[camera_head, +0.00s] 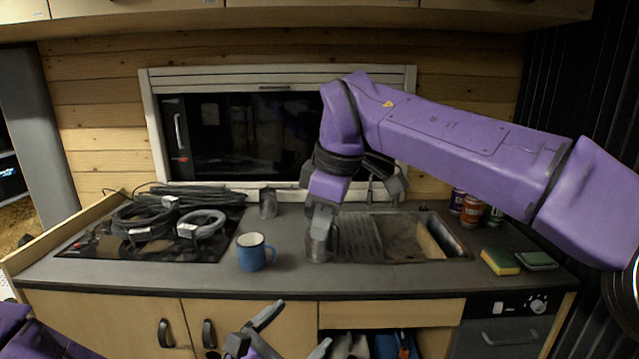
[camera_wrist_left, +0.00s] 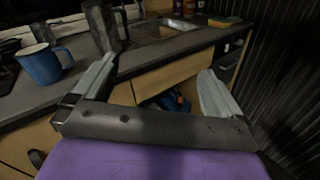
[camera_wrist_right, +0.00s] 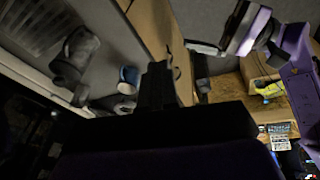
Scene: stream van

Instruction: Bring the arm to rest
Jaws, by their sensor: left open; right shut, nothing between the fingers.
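My right arm reaches in from the right in the head view, and its gripper (camera_head: 322,207) points down over the counter, just above a metal mug (camera_head: 318,244). Its fingers are shut with nothing between them; they also show as a dark closed pair in the right wrist view (camera_wrist_right: 158,82). My left gripper (camera_head: 290,336) is low in front of the cabinet doors, below the counter edge. It is open and empty, with its fingers wide apart in the left wrist view (camera_wrist_left: 155,85).
A blue mug (camera_head: 252,253) stands left of the metal mug. A cable pile (camera_head: 150,222) lies on the left, a smaller metal mug (camera_head: 268,204) behind. The sink (camera_head: 405,238), cans (camera_head: 471,210) and sponge (camera_head: 500,262) are on the right. The counter (camera_head: 200,280) front is bare.

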